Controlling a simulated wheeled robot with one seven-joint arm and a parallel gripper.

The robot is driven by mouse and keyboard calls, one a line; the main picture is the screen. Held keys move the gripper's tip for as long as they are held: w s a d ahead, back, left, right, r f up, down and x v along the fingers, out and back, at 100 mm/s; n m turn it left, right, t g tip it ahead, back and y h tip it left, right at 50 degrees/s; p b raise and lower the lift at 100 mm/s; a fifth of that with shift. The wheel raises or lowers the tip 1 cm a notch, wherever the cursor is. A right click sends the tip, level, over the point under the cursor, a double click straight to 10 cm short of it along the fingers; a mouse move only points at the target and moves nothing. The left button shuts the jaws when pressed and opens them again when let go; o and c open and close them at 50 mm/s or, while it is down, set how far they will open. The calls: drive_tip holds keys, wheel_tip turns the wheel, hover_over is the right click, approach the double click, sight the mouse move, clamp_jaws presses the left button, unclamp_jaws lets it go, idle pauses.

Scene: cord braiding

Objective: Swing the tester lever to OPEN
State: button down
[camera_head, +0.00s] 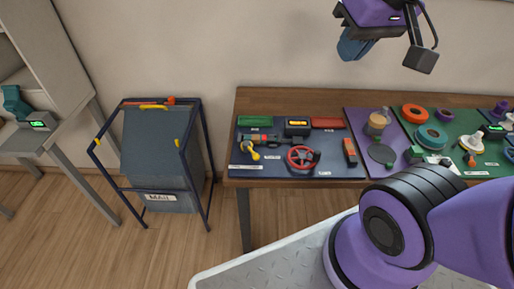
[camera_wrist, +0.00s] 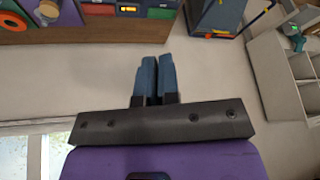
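A dark blue station mat (camera_head: 337,171) lies on the left end of the wooden table. A yellow-handled lever (camera_head: 250,149) stands at its left, and I take it for the tester lever; its labels are too small to read. A dark box with a lit yellow display (camera_head: 297,126) sits behind it between a green plate (camera_head: 255,121) and a red plate (camera_head: 326,123). My gripper (camera_head: 352,46) is high above and behind the table, well apart from the lever. In the wrist view its blue fingers (camera_wrist: 158,62) are side by side with almost no gap and hold nothing.
A red handwheel (camera_head: 302,157) and a red-black block (camera_head: 350,151) share the mat. A purple mat (camera_head: 375,185) with a jar and disc lies to the right. A blue-grey bin in a frame (camera_head: 160,150) stands left. My arm covers the lower right.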

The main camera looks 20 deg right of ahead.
drive_tip(key=w+d+f+m+g+y, duration=0.25)
drive_tip(key=w+f+m, duration=0.35)
drive_tip(key=w+f, duration=0.6)
drive_tip(key=w+d+f+m+g+y, duration=0.2)
drive_tip(key=w+f+m+g+y, duration=0.3)
drive_tip(key=w+f, duration=0.65)
drive_tip(key=m+t, duration=0.2)
drive_tip(key=m, duration=0.3)
approach(251, 150)
drive_tip(key=s+f, duration=0.1)
drive_tip(key=f, duration=0.1)
drive_tip(key=s+f, duration=0.1)
drive_tip(key=f, duration=0.1)
drive_tip(key=s+d+f, duration=0.1)
drive_tip(key=shift+s+f, duration=0.1)
drive_tip(key=shift+f, duration=0.3)
drive_tip(key=shift+s+a+f, duration=0.1)
drive_tip(key=shift+a, duration=1)
drive_tip(key=shift+a+f, duration=0.15)
drive_tip(key=shift+a, duration=0.45)
